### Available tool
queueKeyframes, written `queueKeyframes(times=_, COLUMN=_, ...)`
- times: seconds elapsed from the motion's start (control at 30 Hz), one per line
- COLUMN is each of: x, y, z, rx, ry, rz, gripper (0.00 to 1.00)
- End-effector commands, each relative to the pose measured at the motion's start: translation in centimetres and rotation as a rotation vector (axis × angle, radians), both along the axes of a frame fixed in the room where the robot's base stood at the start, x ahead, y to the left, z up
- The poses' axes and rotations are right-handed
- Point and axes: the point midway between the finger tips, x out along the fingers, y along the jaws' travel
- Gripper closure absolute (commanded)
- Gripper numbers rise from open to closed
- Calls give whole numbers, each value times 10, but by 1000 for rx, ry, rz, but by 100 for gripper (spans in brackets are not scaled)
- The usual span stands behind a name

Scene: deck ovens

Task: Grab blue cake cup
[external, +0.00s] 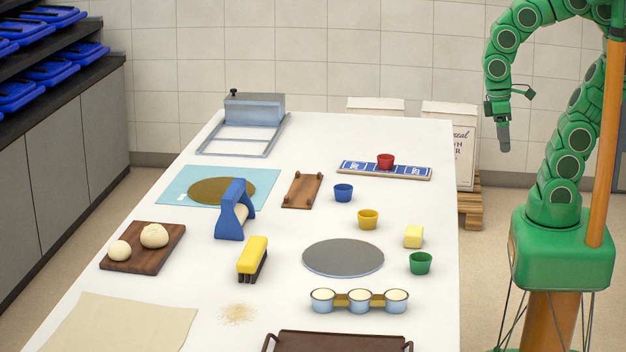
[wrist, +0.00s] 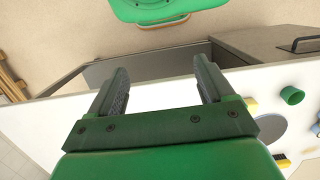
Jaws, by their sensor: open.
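The blue cake cup (external: 343,193) stands upright on the white table, left of and behind the yellow cup (external: 368,219). A red cup (external: 385,161) sits on a blue and white strip (external: 385,170) behind it. A green cup (external: 420,263) stands near the right table edge; it also shows in the wrist view (wrist: 292,95). My gripper (external: 504,138) hangs beyond the right side of the table, well apart from the blue cup. In the wrist view my gripper (wrist: 162,78) is open with nothing between the fingers. I cannot make out the blue cup there.
A small wooden board (external: 302,190) lies left of the blue cup. A blue roller tool (external: 234,211) stands farther left. A grey disc (external: 343,258) and a butter block (external: 413,236) lie nearer the front. Flour sacks (external: 450,140) stand behind the table's right edge.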

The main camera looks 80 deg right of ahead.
Motion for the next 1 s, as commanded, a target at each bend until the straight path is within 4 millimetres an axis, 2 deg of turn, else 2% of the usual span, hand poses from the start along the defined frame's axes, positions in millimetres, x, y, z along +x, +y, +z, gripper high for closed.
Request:
queueKeyframes(times=0.37, x=0, y=-1, z=1, rx=-5, ry=-6, rz=-3, gripper=19)
queueKeyframes(times=0.43, x=0, y=-1, z=1, rx=-5, ry=-6, rz=-3, gripper=15)
queueKeyframes(times=0.73, x=3, y=1, z=0, rx=6, ry=-6, rz=-15, gripper=15)
queueKeyframes(times=0.87, x=15, y=13, z=-5, rx=57, ry=1, rz=-61, gripper=15)
queueKeyframes(times=1.0, x=41, y=35, z=-14, rx=156, ry=5, rz=-159, gripper=15)
